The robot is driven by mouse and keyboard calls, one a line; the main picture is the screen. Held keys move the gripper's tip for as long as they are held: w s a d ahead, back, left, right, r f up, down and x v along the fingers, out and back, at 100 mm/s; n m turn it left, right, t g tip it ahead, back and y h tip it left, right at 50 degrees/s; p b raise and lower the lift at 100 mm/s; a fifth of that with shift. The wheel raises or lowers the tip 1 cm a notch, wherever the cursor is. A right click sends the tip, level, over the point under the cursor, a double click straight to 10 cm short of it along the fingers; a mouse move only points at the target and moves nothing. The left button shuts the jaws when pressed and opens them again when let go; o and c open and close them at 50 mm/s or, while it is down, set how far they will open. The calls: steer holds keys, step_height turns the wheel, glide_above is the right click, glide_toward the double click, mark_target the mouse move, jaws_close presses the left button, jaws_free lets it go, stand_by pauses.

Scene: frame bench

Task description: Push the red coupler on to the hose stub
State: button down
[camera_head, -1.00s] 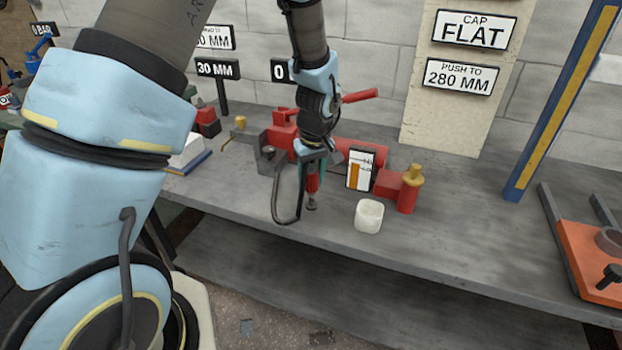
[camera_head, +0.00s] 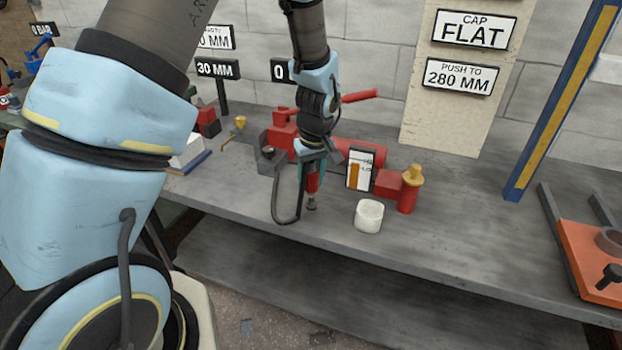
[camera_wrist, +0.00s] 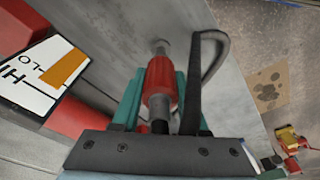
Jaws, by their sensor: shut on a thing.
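My gripper (camera_wrist: 158,95) has teal fingers and is shut on the red coupler (camera_wrist: 161,75), which also shows under my wrist in the head view (camera_head: 312,183). The coupler is close to upright, with a grey metal collar at its near end. A grey metal piece, apparently the hose stub (camera_head: 311,203), shows directly below the coupler, and at its far end in the wrist view (camera_wrist: 161,46). I cannot tell how far the coupler covers it. A black hose (camera_head: 285,220) hangs in a loop beside the gripper; its join to the coupler is hidden.
A white cup (camera_head: 368,216) stands to the right on the grey bench (camera_head: 440,225). Behind are a gauge card (camera_head: 360,170), a red block with a brass cap (camera_head: 409,190) and a red pump body. The bench's front edge is near; its right middle is clear.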

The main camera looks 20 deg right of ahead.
mark_target(313, 165)
steer(key=shift+f+b, duration=1.4)
steer(key=shift+f, duration=0.65)
steer(key=shift+c, duration=1.8)
jaws_free()
steer(key=r, duration=0.3)
steer(key=s+r, duration=0.1)
steer(key=r, duration=0.3)
steer(key=r+b, duration=0.1)
steer(key=r, duration=0.2)
steer(key=shift+s+r, duration=0.3)
steer(key=shift+r, duration=0.1)
steer(key=s+a+r+p, duration=0.1)
steer(key=a+r, duration=0.2)
steer(key=a, duration=1.2)
steer(key=s+a+r+m+p, duration=0.1)
steer(key=s+a+r+p, duration=0.1)
steer(key=a, duration=1.3)
steer(key=shift+r+m, duration=0.3)
steer(key=shift+r, duration=0.2)
